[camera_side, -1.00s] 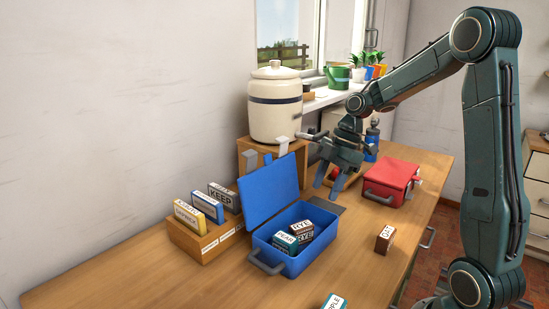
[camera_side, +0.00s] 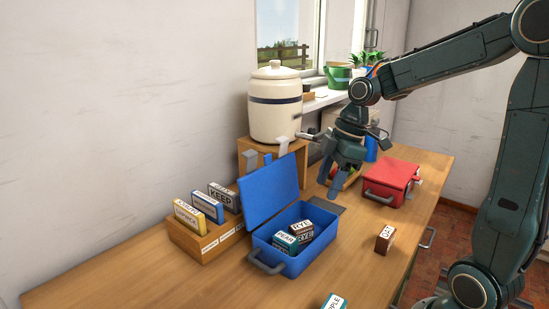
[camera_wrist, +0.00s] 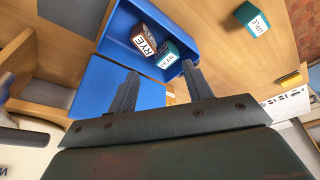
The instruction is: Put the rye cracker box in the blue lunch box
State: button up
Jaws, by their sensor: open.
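The rye cracker box (camera_side: 301,228) is a dark brown box with a white label reading RYE. It lies inside the open blue lunch box (camera_side: 325,215), against a teal box labelled PEAR (camera_side: 285,241). The wrist view also shows the rye box (camera_wrist: 147,45) and the teal box (camera_wrist: 170,60) in the blue lunch box (camera_wrist: 120,33). My gripper (camera_side: 338,190) is open and empty, above and behind the lunch box, apart from the rye box. In the wrist view its two fingers (camera_wrist: 160,80) point toward the lunch box.
A red closed lunch box (camera_side: 392,181) stands at the right. A brown OAT box (camera_side: 385,238) and a teal APPLE box (camera_side: 335,301) stand on the table. A wooden rack (camera_side: 205,238) holds cards at the left. A cream crock (camera_side: 275,115) stands behind. The table's front is mostly clear.

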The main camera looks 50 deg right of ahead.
jog(key=s+a+r+m+t+h, duration=0.1)
jog(key=s+a+r+m, duration=0.1)
jog(key=s+m, duration=0.3)
jog(key=s+a+r+m+t+h, duration=0.1)
jog(key=s+a+m, duration=0.3)
jog(key=s, duration=0.5)
jog(key=shift+s+a+r+m+t+h, duration=0.3)
jog(key=shift+a+r+m+t, duration=0.15)
jog(key=shift+r+t, duration=0.25)
